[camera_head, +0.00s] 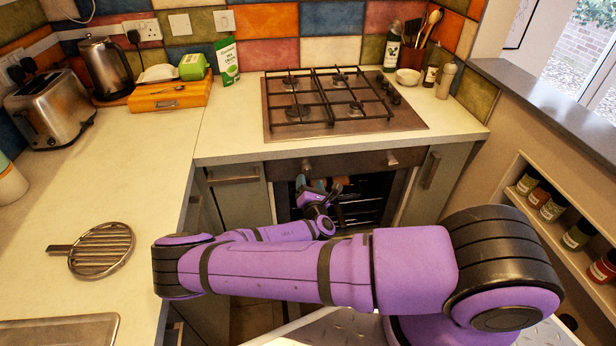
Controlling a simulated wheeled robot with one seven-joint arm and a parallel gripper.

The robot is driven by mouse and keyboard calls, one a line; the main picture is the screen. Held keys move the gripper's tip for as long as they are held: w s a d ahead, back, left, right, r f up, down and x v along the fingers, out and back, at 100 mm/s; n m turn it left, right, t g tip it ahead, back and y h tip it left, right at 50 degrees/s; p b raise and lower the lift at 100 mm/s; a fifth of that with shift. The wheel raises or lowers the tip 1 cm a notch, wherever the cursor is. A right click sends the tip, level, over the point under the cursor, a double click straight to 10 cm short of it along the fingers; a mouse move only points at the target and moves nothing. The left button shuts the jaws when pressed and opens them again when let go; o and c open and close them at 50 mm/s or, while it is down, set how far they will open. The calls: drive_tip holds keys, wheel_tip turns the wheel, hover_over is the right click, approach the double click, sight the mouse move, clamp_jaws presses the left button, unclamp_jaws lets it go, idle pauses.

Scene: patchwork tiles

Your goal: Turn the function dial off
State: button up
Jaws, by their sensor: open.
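The oven's front panel (350,165) carries two dials. The left dial (307,168) is a small dark knob with a metallic look, and the right dial (392,159) is a pale knob. I cannot tell which of them is the function dial, and their settings are too small to read. My gripper (317,185) is open in front of the oven, just below the left dial in the picture. Whether it touches the dial cannot be told. No object shows between its fingers. My purple arm hides the lower part of the oven.
The gas hob (415,124) sits in the counter above the oven. Cabinet doors (240,195) with handles flank the oven. At the right, a low wall has a shelf of spice jars (577,234). A round metal trivet (102,250) lies on the left counter (60,195).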

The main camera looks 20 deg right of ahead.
drive_tip(key=v, duration=0.6)
drive_tip(key=shift+s, duration=0.25)
drive_tip(key=w+a+r+m+g+y, duration=0.1)
drive_tip(key=a+r+m+g, duration=0.4)
drive_tip(key=m, duration=0.4)
drive_tip(key=w+a+r+m+g+y, duration=0.1)
drive_tip(key=a+r+m+g, duration=0.1)
drive_tip(key=r+m+g, duration=0.6)
drive_tip(key=s+r+m+y, duration=0.2)
drive_tip(key=r+m, duration=0.1)
drive_tip(key=r, duration=0.6)
drive_tip(key=s+r+m+y, duration=0.2)
drive_tip(key=s+r, duration=0.1)
drive_tip(key=r, duration=0.7)
drive_tip(key=s+d+r+m+y, duration=0.1)
drive_tip(key=s+d+r+m, duration=0.1)
drive_tip(key=s+r, duration=0.9)
drive_tip(key=s+d+r+m+h, duration=0.1)
drive_tip(key=s+d+r, duration=0.1)
drive_tip(key=s+r, duration=0.2)
drive_tip(key=s+d+r+m, duration=0.1)
drive_tip(key=s+d+r, duration=0.2)
drive_tip(key=s, duration=0.7)
wheel_tip(320, 180, up, 2)
drive_tip(key=shift+s+d+r+h, duration=0.1)
drive_tip(key=shift+s+d+h, duration=0.1)
drive_tip(key=shift+h, duration=0.2)
